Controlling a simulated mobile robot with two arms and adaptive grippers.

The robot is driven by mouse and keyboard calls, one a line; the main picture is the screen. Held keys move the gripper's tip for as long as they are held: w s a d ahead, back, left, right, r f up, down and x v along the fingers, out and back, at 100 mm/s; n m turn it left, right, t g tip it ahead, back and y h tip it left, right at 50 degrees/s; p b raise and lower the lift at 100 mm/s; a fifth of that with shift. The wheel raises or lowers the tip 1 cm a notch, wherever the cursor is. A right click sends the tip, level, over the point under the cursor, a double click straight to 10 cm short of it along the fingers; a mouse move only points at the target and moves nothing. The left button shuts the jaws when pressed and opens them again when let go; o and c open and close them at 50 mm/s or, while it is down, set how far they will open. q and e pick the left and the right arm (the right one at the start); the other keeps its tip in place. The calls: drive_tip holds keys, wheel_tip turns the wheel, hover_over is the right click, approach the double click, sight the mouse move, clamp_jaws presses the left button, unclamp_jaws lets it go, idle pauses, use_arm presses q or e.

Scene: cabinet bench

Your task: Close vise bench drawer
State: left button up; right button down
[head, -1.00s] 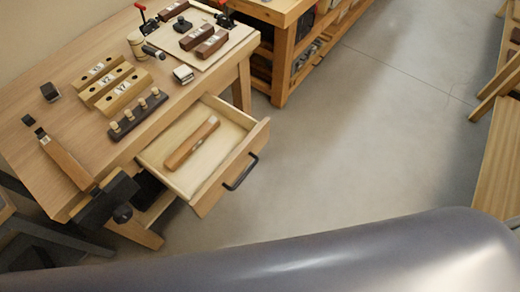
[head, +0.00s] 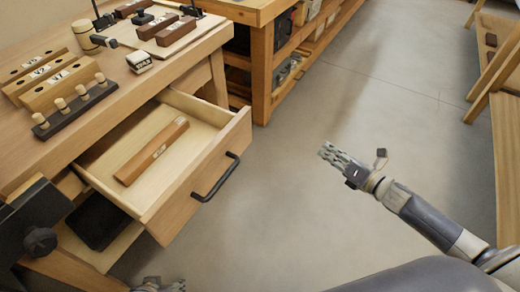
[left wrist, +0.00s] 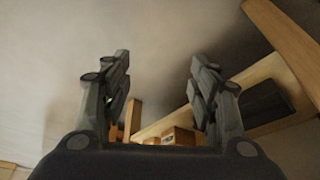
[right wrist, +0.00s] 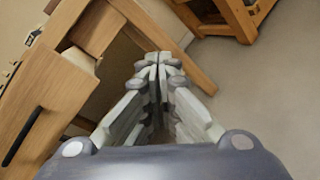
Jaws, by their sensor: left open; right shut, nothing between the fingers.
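The bench drawer (head: 200,185) is pulled out from the wooden vise bench (head: 30,125), with a wooden block (head: 152,150) lying inside it. Its front carries a black bar handle (head: 216,178). The drawer front (right wrist: 45,105) and handle (right wrist: 22,137) also show in the right wrist view. My right gripper (head: 325,150) is shut and empty, in the air to the right of the drawer, apart from it. In the right wrist view its fingers (right wrist: 158,62) are together. My left gripper (left wrist: 162,75) is open and empty; only a small part shows at the head view's bottom edge.
The black vise (head: 38,235) sits at the bench's near left corner. A second bench (head: 265,60) stands behind, and wooden furniture (head: 505,130) stands at the right. The floor between them (head: 400,110) is clear.

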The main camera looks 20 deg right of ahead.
drive_tip(key=s+a+r+n+g+y+b, duration=0.25)
drive_tip(key=a+r+n+y+b, duration=0.35)
drive_tip(key=a+n, duration=0.45)
drive_tip(key=n+b, duration=0.1)
drive_tip(key=n, duration=0.1)
approach(251, 130)
drive_tip(key=shift+t+y, duration=0.25)
drive_tip(key=shift+y, duration=0.05)
drive_tip(key=x, duration=0.6)
drive_tip(key=shift+f, duration=0.25)
use_arm(q)
wheel_tip(251, 130, up, 6)
drive_tip(key=w+t, duration=0.2)
drive_tip(key=shift+w+d+t, duration=0.25)
drive_tip(key=shift+d+t, duration=0.05)
drive_tip(key=shift+d, duration=0.1)
use_arm(e)
drive_tip(key=shift+w+a, duration=0.35)
use_arm(q)
drive_tip(key=shift+f, duration=0.1)
use_arm(e)
drive_tip(key=shift+w+a, duration=0.1)
